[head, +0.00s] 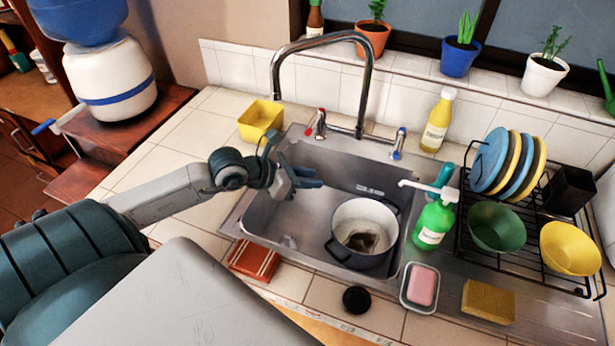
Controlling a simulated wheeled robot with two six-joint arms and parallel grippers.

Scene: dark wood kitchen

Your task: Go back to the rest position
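My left arm comes in from the left, and its gripper (304,184) hangs over the left part of the metal sink (268,215). Its fingers look spread apart with nothing between them. The gripper is above and to the left of a white pot (361,214) with a dark rim, which sits in the sink with a brown stain inside. The gripper is apart from the pot. My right gripper is not in view.
A tall faucet (368,75) arches behind the gripper, and a yellow container (260,119) stands close behind it. Green soap bottle (433,222), pink soap (422,286), sponge (488,301) and dish rack (520,262) crowd the right. The left counter (180,140) has free room.

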